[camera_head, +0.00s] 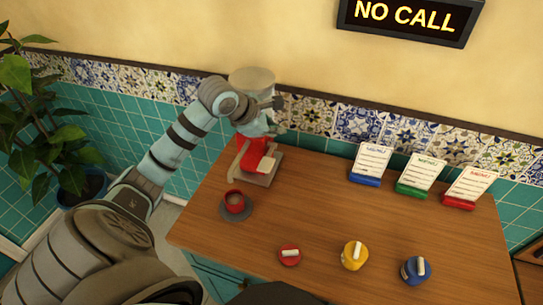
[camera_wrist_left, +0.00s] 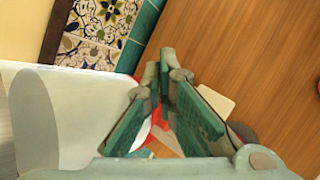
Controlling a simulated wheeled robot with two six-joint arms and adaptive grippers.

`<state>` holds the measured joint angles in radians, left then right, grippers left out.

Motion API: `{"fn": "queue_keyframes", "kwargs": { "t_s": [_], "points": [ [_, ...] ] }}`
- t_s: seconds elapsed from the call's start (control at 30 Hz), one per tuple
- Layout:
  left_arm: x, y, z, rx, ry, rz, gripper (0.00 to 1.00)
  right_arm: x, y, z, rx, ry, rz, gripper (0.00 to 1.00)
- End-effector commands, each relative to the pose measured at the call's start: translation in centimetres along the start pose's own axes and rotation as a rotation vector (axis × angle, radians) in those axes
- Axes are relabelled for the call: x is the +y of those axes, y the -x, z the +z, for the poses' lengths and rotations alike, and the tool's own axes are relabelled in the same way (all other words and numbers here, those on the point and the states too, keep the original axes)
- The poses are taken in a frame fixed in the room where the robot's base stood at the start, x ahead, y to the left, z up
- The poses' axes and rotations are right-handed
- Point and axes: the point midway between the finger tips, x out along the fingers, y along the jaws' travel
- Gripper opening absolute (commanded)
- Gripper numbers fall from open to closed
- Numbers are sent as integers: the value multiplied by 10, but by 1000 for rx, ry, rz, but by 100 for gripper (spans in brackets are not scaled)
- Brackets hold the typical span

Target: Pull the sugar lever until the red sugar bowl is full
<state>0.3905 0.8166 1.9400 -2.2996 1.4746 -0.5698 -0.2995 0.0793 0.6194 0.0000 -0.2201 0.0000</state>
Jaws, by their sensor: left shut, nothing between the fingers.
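The sugar dispenser has a pale hopper (camera_head: 252,80) on top and a red body (camera_head: 252,155) over a grey base at the back left of the table. A pale block, perhaps its lever or outlet part, shows at its front (camera_head: 266,164). My left gripper (camera_head: 272,127) is shut and empty, close beside the dispenser below the hopper. In the left wrist view its fingertips (camera_wrist_left: 160,72) come together with the hopper (camera_wrist_left: 65,120) at left and red parts behind the fingers. I cannot tell whether they touch the lever. A small red round piece with a white top (camera_head: 289,255), possibly the sugar bowl, sits at the front.
A red cup (camera_head: 235,200) with brown contents stands on a dark saucer (camera_head: 226,216). Yellow (camera_head: 354,255) and blue (camera_head: 416,269) round pieces stand at the front right. Three cards in blue, green and red holders line the back. The middle of the wooden table (camera_head: 330,215) is clear.

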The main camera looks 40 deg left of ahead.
Motion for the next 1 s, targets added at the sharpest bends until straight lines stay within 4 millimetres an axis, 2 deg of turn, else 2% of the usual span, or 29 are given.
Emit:
{"fn": "queue_keyframes", "kwargs": {
  "t_s": [0.03,0.13,0.33,0.47,1.0],
  "points": [
    [-6,-9,-7,2,0,0,0,0,-11,-6,12,0,0,68],
    [-14,-20,-16,2,0,-1,0,-1,-21,-10,21,-1,1,68],
    [-27,-37,-28,1,1,1,0,-3,-43,3,2,0,0,68],
    [-29,-40,-30,1,1,1,0,-3,-46,10,-9,1,0,68],
    [-28,-38,-29,1,0,1,0,-3,-44,5,0,1,1,68]
  ]
}}
